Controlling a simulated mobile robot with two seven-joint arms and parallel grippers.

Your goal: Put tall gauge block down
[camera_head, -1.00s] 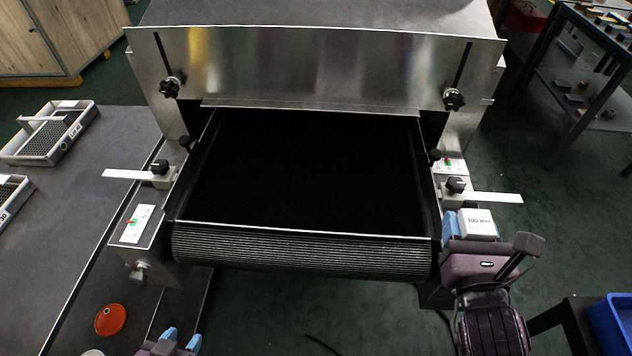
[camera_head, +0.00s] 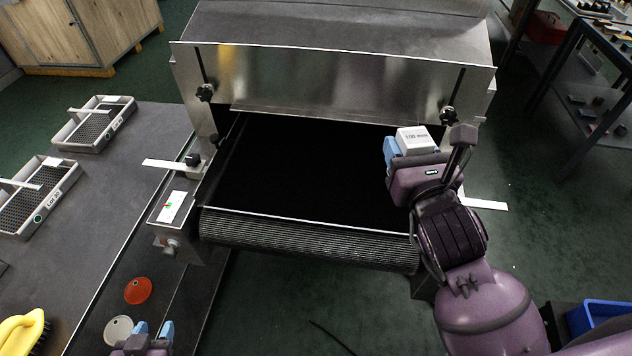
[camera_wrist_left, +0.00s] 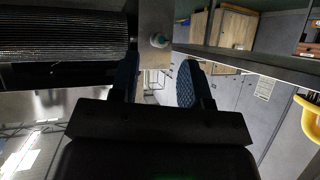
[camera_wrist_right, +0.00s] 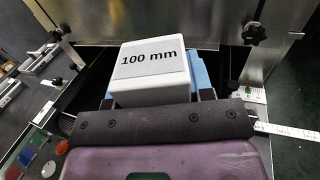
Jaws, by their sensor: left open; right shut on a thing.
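The tall gauge block (camera_head: 416,138) is white and labelled "100 mm". It is held in my right gripper (camera_head: 404,147), above the right side of the black conveyor belt (camera_head: 300,170). In the right wrist view the block (camera_wrist_right: 153,72) sits between the blue fingers, its labelled top facing up. Its lower part is hidden by the gripper, so I cannot tell how far it is from the belt. My left gripper (camera_head: 153,330) is open and empty at the lower left of the head view; its two fingers (camera_wrist_left: 158,82) stand apart in the left wrist view.
The steel dryer hood (camera_head: 330,85) stands behind the belt. White rulers stick out at left (camera_head: 170,165) and right (camera_head: 485,204). The left table holds mesh trays (camera_head: 62,177), a red disc (camera_head: 138,290), a grey disc (camera_head: 118,331) and a yellow-handled brush (camera_head: 20,330). A blue bin (camera_head: 605,312) is at lower right.

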